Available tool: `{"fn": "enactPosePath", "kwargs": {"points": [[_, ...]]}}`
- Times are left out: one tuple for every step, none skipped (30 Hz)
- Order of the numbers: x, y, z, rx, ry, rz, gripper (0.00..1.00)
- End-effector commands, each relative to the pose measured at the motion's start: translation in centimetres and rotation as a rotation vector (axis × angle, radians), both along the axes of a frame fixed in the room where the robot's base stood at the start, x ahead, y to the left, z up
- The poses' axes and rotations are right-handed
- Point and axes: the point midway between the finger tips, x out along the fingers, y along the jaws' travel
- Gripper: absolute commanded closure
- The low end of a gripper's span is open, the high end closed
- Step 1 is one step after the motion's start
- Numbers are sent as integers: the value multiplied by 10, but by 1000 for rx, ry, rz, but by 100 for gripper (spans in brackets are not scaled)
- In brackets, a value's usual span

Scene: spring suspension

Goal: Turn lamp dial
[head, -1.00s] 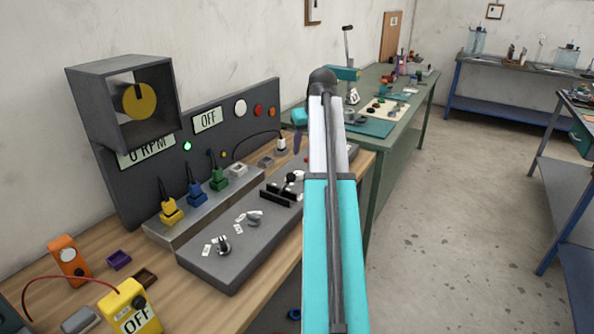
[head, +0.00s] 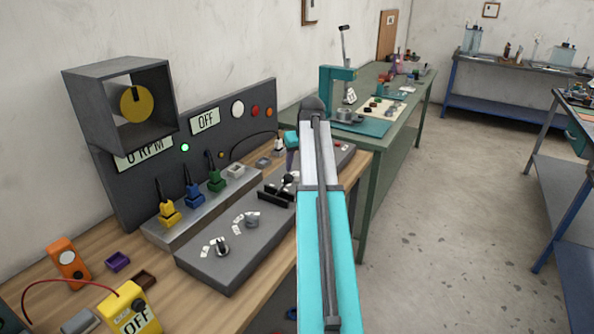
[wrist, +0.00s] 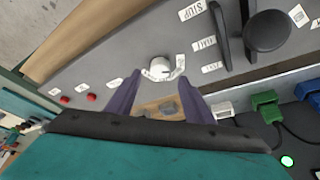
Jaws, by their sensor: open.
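A white round dial (wrist: 160,66) with small labels around its lower rim shows in the wrist view, on the grey sloped panel (wrist: 120,55). I take it for the lamp dial; its labels are too small to read. My gripper (wrist: 161,76) is open, with its two purple fingers pointing towards the dial, one on each side of it in the picture. I cannot tell whether they touch it, and nothing is held. In the head view my teal gripper (head: 291,141) is partly hidden by my arm, above the far end of the panel (head: 215,268).
A black lever (wrist: 222,35) and a black round knob (wrist: 268,30) stand right of the dial in the wrist view. Red buttons (wrist: 65,100) lie to its left. A green plug (wrist: 264,100) is at the right.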

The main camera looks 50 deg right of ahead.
Motion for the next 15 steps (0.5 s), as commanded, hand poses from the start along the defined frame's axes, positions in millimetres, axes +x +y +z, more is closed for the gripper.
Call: {"fn": "enactPosePath", "kwargs": {"points": [[3, -1, -5, 0, 1, 0, 52], [4, -1, -9, 1, 2, 1, 52], [5, -2, -13, 1, 2, 1, 52], [7, -2, -17, 1, 2, 1, 52], [8, -3, -20, 1, 2, 1, 52], [10, -4, -24, 1, 1, 1, 52], [11, -4, -27, 1, 1, 1, 52], [12, -5, -30, 1, 2, 1, 52], [13, -5, -33, 1, 2, 1, 52], [14, -6, -36, 1, 1, 1, 52], [15, -6, -38, 1, 1, 1, 52], [16, -6, -40, 1, 1, 1, 52], [17, -6, -42, -1, 0, 2, 52], [17, -6, -43, -1, 0, 2, 52], [18, -7, -44, -1, 0, 2, 52]]}}
